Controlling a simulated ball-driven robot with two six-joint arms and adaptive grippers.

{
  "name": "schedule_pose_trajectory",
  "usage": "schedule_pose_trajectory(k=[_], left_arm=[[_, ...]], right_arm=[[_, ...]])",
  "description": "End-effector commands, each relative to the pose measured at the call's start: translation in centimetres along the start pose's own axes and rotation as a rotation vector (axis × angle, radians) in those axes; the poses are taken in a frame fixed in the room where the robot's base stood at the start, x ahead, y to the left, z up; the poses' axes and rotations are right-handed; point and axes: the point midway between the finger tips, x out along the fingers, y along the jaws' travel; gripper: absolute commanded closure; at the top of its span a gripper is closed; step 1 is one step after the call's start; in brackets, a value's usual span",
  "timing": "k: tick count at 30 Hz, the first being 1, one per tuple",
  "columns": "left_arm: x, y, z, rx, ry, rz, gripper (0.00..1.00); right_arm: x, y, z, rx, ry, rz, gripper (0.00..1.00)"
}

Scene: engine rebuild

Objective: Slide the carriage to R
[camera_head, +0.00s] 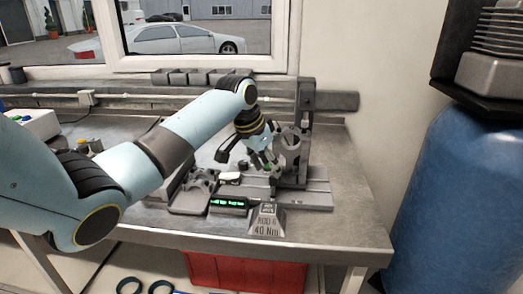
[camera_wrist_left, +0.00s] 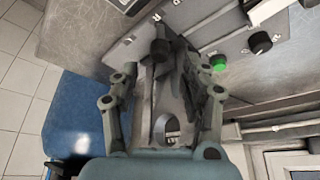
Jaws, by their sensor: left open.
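The bench fixture has a grey base rail (camera_head: 315,200) with an upright column (camera_head: 304,120). A grey part with a round opening, which looks like the carriage (camera_head: 291,141), stands at the column above the rail. My left gripper (camera_head: 262,162) points down just left of it, fingers apart; contact cannot be told. In the left wrist view, my left gripper (camera_wrist_left: 163,72) has its fingers either side of a grey part with a round hole and a dark knob (camera_wrist_left: 160,48). My right gripper is not in view.
A green-lit display (camera_head: 228,202) and a grey block marked 40 Nm (camera_head: 267,221) sit at the front of the bench. A green button (camera_wrist_left: 218,63) and black knob (camera_wrist_left: 259,42) are beside the fingers. The bench (camera_head: 350,215) is clear at right; a blue drum (camera_head: 460,190) stands beyond.

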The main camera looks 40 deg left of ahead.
Motion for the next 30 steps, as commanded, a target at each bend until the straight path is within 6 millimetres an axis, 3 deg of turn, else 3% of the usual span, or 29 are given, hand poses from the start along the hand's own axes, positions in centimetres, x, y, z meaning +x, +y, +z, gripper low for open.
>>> schedule_pose_trajectory(k=[6, 12, 30], left_arm=[[-4.9, 0.0, 0.0, 0.003, 0.001, -0.003, 0.54], [-7.2, 0.0, 0.0, 0.000, -0.001, -0.001, 0.54], [-7.5, 0.1, 0.1, 0.000, -0.001, 0.001, 0.54]], right_arm=[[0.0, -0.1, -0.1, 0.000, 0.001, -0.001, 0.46], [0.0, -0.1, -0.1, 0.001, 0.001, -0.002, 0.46], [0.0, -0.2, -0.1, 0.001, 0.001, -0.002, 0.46]])
